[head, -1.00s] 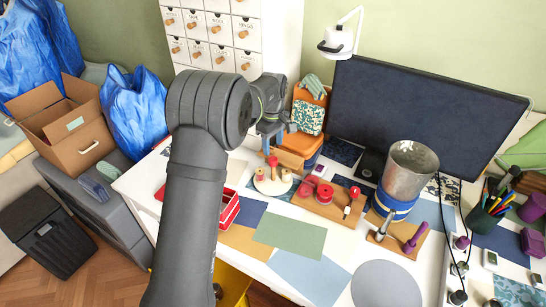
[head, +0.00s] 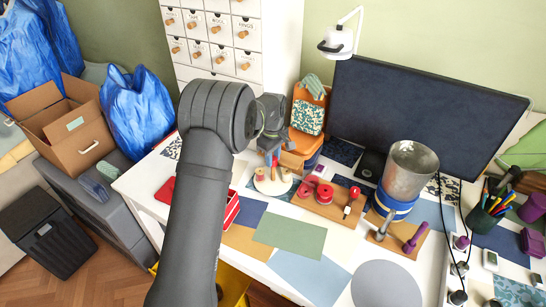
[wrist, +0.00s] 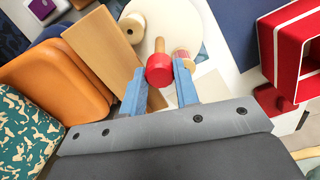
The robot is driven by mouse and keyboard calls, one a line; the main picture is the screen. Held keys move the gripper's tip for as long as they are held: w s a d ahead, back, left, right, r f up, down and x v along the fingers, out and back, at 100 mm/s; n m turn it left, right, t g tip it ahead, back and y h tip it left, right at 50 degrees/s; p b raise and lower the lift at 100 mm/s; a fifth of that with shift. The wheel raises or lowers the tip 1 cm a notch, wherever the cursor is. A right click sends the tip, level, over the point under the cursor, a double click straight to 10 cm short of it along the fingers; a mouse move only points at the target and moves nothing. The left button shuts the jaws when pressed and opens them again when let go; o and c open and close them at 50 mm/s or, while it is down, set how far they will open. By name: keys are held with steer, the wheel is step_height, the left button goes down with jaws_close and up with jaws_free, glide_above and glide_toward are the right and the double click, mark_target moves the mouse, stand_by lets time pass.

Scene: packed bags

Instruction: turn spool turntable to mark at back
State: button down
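The spool turntable is a white disc (head: 272,187) on the table, left of the wooden spool board; it also shows in the wrist view (wrist: 205,38). A peg with a red knob (wrist: 159,70) stands up from it. A pale spool (wrist: 131,28) and a red-and-tan spool (wrist: 181,56) sit on the disc. My gripper (wrist: 160,78) is open, its blue fingers on either side of the red knob with gaps showing; it holds nothing. In the head view my gripper (head: 271,157) is just above the turntable. I cannot make out a mark at the back.
A wooden board (head: 320,208) with red spools stands to the right. A red box (wrist: 272,52) is close by on the opposite side. Paper sheets (head: 289,233) lie flat in front.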

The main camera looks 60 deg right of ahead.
steer(key=shift+n, duration=6.4)
steer(key=c, duration=1.1)
jaws_free()
steer(key=shift+r, duration=0.1)
step_height(320, 180, up, 17)
steer(key=shift+r, duration=0.15)
